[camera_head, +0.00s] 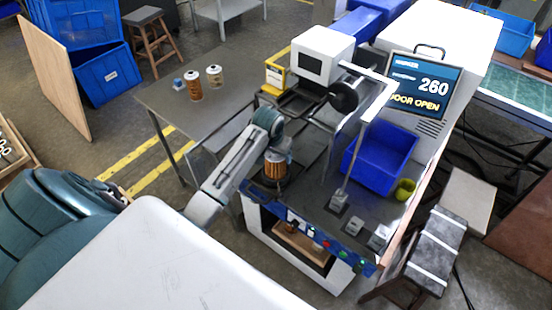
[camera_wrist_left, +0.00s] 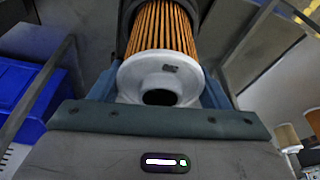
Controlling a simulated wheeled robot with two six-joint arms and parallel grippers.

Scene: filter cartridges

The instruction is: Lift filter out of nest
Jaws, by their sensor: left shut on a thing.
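The orange pleated filter (camera_head: 276,168) stands upright at the near left of the machine deck in the head view. In the left wrist view the filter (camera_wrist_left: 162,32) shows its white end cap with a dark central hole. My left gripper (camera_head: 276,151) is over its top, shut on it, with a jaw on either side of the cap. The nest (camera_head: 267,184) is a dark round seat at the filter's lower end; a dark cup (camera_wrist_left: 128,14) surrounds the far end in the wrist view. I cannot tell whether the filter is clear of it. My right gripper is not in view.
The machine's screen (camera_head: 425,85) reads 260 and DOOR OPEN. A blue bin (camera_head: 378,160) sits on the deck to the right, behind a slanted metal bar.

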